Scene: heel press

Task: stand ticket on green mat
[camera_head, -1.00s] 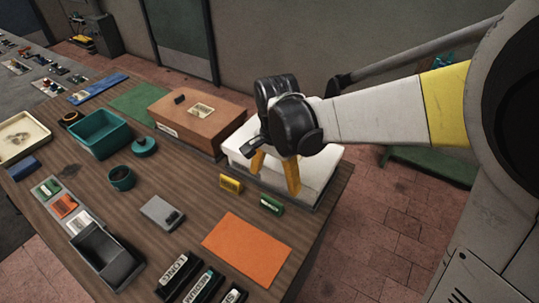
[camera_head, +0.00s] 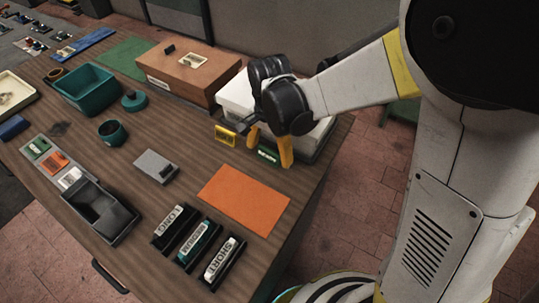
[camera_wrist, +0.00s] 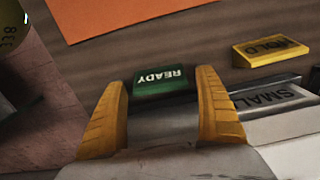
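A small green ticket marked READY (camera_head: 267,155) is near the right edge of the wooden table; it also shows in the wrist view (camera_wrist: 163,82), its lettering upside down. A yellow ticket marked HOLD (camera_head: 225,135) sits to its left, and to the right in the wrist view (camera_wrist: 271,50). The green mat (camera_head: 128,58) lies flat at the far left of the table, beside the brown box. My gripper (camera_head: 269,150) is open, its yellow fingers on either side of the green ticket. In the wrist view the fingers (camera_wrist: 162,78) show gaps beside the ticket.
A white box (camera_head: 236,98) with a SMALL label (camera_wrist: 278,96) stands right behind my gripper. A brown box (camera_head: 190,75) is beyond it. An orange mat (camera_head: 243,198) lies in front, with LONG, MEDIUM and SHORT holders (camera_head: 199,240) nearer. Teal containers stand left.

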